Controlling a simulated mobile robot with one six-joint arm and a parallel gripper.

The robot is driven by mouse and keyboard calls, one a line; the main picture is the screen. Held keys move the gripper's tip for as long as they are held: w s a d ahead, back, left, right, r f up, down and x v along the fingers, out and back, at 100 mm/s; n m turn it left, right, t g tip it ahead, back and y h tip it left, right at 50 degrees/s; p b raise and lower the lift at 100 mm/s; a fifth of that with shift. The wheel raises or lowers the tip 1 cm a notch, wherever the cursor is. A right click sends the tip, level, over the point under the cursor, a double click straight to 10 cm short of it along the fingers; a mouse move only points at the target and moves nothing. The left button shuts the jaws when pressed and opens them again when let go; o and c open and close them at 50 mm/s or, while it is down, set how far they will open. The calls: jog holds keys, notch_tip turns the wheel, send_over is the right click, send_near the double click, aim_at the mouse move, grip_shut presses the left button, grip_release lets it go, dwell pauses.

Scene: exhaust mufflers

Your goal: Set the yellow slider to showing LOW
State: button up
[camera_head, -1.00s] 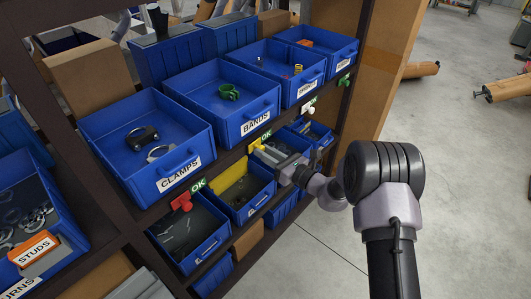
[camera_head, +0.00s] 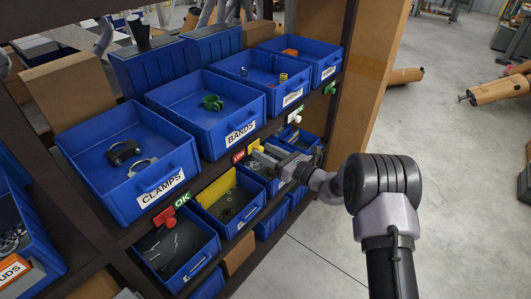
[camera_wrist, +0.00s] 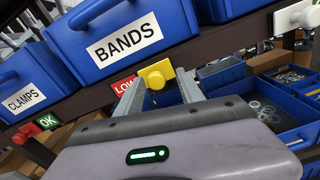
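The yellow slider (camera_head: 256,147) is on the shelf rail below the BANDS bin, and its knob shows in the wrist view (camera_wrist: 156,75). A red LOW label (camera_head: 238,156) is uncovered just left of it, also visible in the wrist view (camera_wrist: 124,85). No OK label shows beside this slider. My gripper (camera_head: 266,155) is at the slider. In the wrist view my gripper's two fingers (camera_wrist: 160,80) stand apart on either side of the knob. The left finger is close to the knob's left edge; whether it touches is unclear.
A red slider (camera_head: 168,217) with a green OK label (camera_head: 182,200) is to the left on the rail. A white slider (camera_head: 295,118) is to the right. Blue bins, including the BANDS bin (camera_head: 215,130), stand above and below the rail. Open floor lies to the right.

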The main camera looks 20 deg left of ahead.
jog(key=p+v, duration=0.3)
jog(key=v, duration=1.4)
jog(key=shift+d, duration=0.15)
jog(key=s+r+n+g+h+b, duration=0.1)
jog(key=s+r+n+g+h, duration=0.25)
jog(key=s+r+n, duration=0.45)
jog(key=s+r+n+g+h+b, duration=0.15)
jog(key=s+r+n+g, duration=0.35)
jog(key=s, duration=0.5)
jog(key=s+d+r+n+t+h, duration=0.2)
jog(key=s+d+n+t+h, duration=0.5)
jog(key=s+d, duration=0.6)
jog(key=h+b, duration=0.1)
jog(key=h, duration=0.1)
jog(key=shift+s+r+h, duration=0.2)
jog(key=shift+r+h, duration=0.1)
